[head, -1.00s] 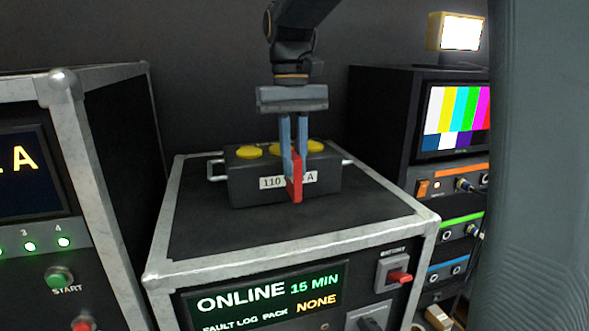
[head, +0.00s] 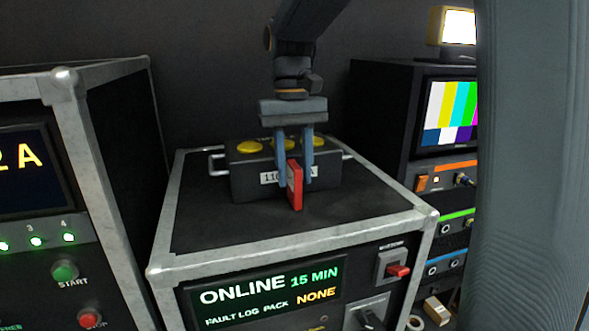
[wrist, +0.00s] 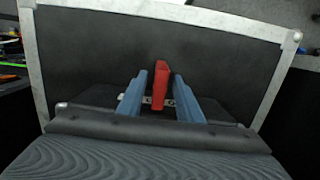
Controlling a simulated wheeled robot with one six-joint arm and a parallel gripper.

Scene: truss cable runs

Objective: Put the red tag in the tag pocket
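The red tag (head: 296,188) stands upright, edge-on, at the front of a black box with a white label. It also shows in the wrist view (wrist: 161,88), between the two blue fingers. My gripper (head: 295,182) is over the box, its fingers pointing down on either side of the tag. The fingers are spread, with a visible gap on both sides of the tag in the wrist view. I cannot make out a tag pocket; the tag and fingers cover part of the box front. Whether the tag's lower end sits in anything cannot be told.
The black box (head: 245,185) has yellow round caps and side handles and sits on a metal-edged case (head: 200,225). The case top in front is clear. A rack with a colour-bar screen (head: 450,112) stands right, another case (head: 100,130) left.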

